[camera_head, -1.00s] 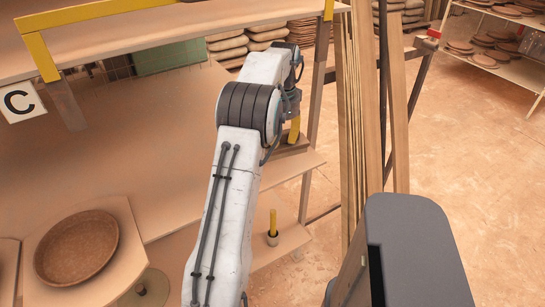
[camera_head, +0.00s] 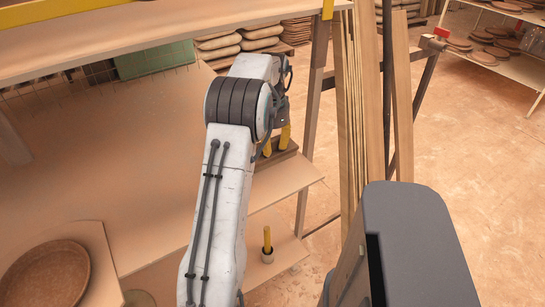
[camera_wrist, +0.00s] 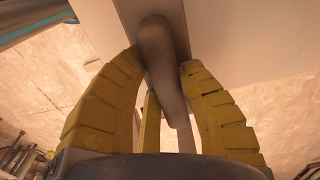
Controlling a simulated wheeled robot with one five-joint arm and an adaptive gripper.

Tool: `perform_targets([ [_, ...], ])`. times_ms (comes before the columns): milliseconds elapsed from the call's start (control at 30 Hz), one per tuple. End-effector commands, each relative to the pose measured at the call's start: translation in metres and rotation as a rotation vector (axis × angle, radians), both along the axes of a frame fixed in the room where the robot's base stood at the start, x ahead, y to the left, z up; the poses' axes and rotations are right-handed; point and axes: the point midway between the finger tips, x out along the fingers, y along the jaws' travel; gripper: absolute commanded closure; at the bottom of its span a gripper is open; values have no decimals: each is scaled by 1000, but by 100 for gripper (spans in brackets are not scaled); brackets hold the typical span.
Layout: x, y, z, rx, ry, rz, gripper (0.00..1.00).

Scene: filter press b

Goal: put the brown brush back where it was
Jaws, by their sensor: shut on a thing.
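My gripper (camera_wrist: 161,80) has yellow ribbed fingers and is shut on the brown brush (camera_wrist: 158,50) in the wrist view. The brush is long, with a rounded end pointing away from the palm and a narrower part running back between the fingers. A pale board edge lies behind its far end; I cannot tell whether they touch. In the head view, the yellow fingers of my gripper (camera_head: 284,137) show beyond my white arm, close to a dark brown block on the wooden shelf (camera_head: 285,180). The brush cannot be made out there.
A small cup (camera_head: 267,256) with a yellow-handled thing stands on a lower shelf. A brown bowl (camera_head: 45,275) sits at lower left. Upright planks (camera_head: 372,100) stand to the right of the shelf. Open dusty floor (camera_head: 480,180) lies further right.

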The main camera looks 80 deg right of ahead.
Motion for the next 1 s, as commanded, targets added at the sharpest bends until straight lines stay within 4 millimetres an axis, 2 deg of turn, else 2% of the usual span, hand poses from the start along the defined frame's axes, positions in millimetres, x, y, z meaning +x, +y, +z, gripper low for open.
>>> perform_targets([
  [433,0,0,-38,1,1,-1,98],
  [933,0,0,-45,0,0,-1,98],
  [967,0,0,-44,0,0,-1,65],
  [1000,0,0,-44,0,0,-1,61],
])
